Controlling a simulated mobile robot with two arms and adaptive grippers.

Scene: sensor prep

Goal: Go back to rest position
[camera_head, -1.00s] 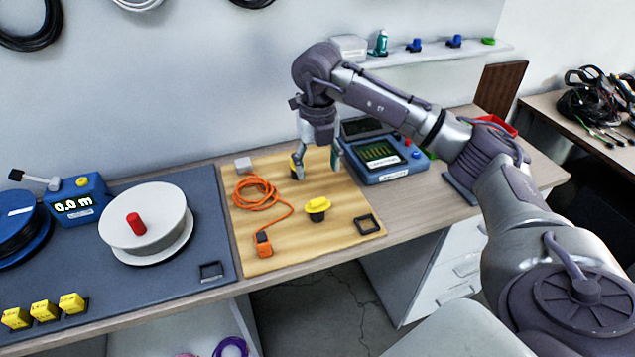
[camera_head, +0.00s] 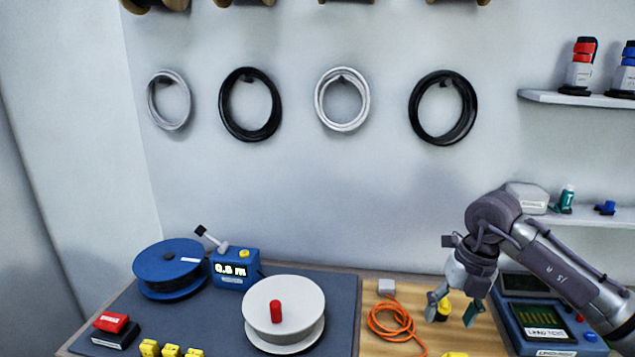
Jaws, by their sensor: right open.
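My right gripper (camera_head: 455,311) hangs above the wooden board (camera_head: 374,342) at the lower right, fingers pointing down and apart. It is open. A yellow and black piece (camera_head: 444,309) shows by its left finger; whether they touch I cannot tell. An orange cable coil (camera_head: 391,321) lies on the board to the left of the gripper. A second yellow piece (camera_head: 456,354) is cut by the bottom edge. My left gripper is not in view.
A blue tester (camera_head: 545,327) stands right of the gripper. On the grey mat (camera_head: 345,300) are a white spool (camera_head: 285,310), a blue meter (camera_head: 235,268), a blue reel (camera_head: 170,268) and several yellow blocks (camera_head: 171,350). Coils (camera_head: 250,105) hang on the wall above.

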